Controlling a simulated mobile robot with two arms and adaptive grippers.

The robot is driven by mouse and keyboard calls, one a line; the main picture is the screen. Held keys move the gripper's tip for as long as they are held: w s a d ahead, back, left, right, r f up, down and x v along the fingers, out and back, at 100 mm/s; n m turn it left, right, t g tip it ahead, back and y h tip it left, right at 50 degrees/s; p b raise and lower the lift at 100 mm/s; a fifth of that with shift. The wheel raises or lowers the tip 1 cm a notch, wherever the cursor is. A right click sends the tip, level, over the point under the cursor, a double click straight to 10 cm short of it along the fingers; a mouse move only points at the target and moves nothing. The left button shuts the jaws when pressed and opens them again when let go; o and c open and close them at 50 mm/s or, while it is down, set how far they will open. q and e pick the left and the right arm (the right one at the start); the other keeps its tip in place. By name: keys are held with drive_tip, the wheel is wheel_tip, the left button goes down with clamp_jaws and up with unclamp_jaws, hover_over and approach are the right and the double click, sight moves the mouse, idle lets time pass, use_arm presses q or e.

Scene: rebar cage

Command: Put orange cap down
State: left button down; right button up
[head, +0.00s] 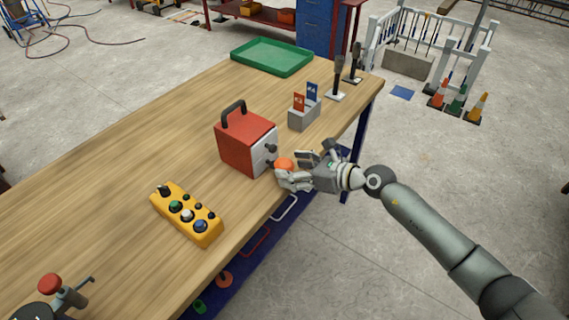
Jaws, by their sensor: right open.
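The orange cap (284,163) is a small round piece near the right edge of the wooden table (120,165), beside the red box. My right gripper (292,170) reaches in from the right at the table edge. Its fingers are open and point left, with the cap at their tips. I cannot tell whether a finger touches the cap, or whether the cap rests on the tabletop. The cap's lower part is hidden by the gripper. My left gripper is not in view.
A red box with a black handle (244,145) stands close left of the cap. A yellow button box (186,213) lies nearer. A grey block with red and blue cards (303,113) and a green tray (272,57) are farther back. The left tabletop is clear.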

sight(292, 168)
drive_tip(key=shift+x, duration=1.7)
drive_tip(key=shift+r, duration=0.1)
drive_tip(key=shift+c, duration=0.4)
drive_tip(key=c, duration=0.7)
drive_tip(key=shift+c, duration=0.3)
drive_tip(key=shift+s+d+r, duration=0.1)
drive_tip(key=shift+c, duration=0.2)
